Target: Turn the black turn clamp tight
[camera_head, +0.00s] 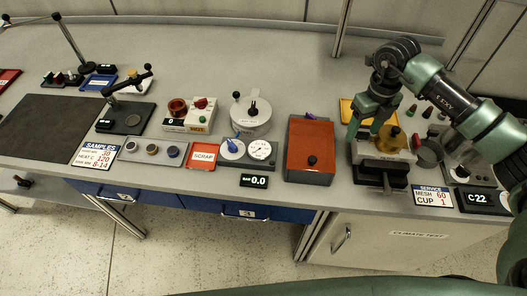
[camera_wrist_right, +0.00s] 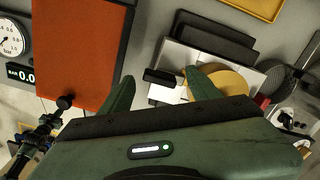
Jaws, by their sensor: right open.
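The black turn clamp shows in the right wrist view as a short black bar (camera_wrist_right: 161,77) at the edge of a pale metal plate, beside a round brass-coloured disc (camera_wrist_right: 232,80). In the head view the disc (camera_head: 388,138) sits on the device at the right, and I cannot pick out the clamp there behind my gripper. My right gripper (camera_head: 369,128) points down over this device. In the wrist view its open fingers (camera_wrist_right: 160,92) appear on either side of the black bar. I cannot tell its height above the bar. My left gripper is out of view.
An orange-topped box (camera_head: 310,148) with a black knob stands just left of the device. A yellow tray (camera_head: 352,108) lies behind it. A service sign (camera_head: 432,197) and a C22 display (camera_head: 478,199) stand at right.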

